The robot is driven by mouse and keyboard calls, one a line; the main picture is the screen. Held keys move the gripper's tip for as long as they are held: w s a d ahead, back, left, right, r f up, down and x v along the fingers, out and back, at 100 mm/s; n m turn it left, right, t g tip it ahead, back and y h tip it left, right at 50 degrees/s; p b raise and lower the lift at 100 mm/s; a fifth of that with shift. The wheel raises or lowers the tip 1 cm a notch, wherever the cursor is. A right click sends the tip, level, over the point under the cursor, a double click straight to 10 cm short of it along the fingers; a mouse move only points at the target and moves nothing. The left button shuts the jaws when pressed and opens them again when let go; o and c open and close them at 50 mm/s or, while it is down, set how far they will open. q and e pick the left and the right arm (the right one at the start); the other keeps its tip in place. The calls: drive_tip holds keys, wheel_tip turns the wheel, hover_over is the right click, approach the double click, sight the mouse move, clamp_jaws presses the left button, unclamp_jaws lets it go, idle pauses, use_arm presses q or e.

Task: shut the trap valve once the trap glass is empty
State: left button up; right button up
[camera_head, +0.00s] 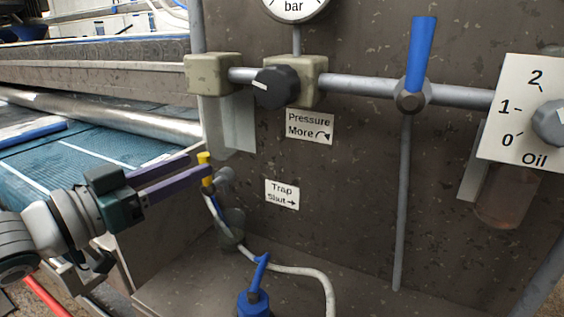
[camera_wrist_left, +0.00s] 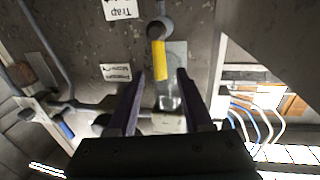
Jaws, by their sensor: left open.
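The trap valve has a yellow lever (camera_head: 204,158), roughly upright, on a grey body (camera_head: 223,177), left of the "Trap Shut" label (camera_head: 282,194) with its right-pointing arrow. The clear trap glass (camera_head: 239,127) hangs above it under a beige block; I make out no liquid level in it. My left gripper (camera_head: 199,164) is open, its purple fingers reaching in from the left with tips at the lever. In the left wrist view the yellow lever (camera_wrist_left: 160,59) shows between and just beyond the fingertips (camera_wrist_left: 160,74), with the glass (camera_wrist_left: 171,95) behind. Contact cannot be told. My right gripper is out of view.
A black pressure knob (camera_head: 277,87) and a blue-handled valve (camera_head: 420,55) sit on the pipe above. An oil dial (camera_head: 518,110) is at the right. A white hose (camera_head: 300,270) and a blue fitting (camera_head: 254,295) lie below the trap valve.

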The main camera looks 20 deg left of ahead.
use_arm(q)
drive_tip(key=shift+x, duration=0.8)
drive_tip(key=shift+c, duration=0.3)
clamp_jaws()
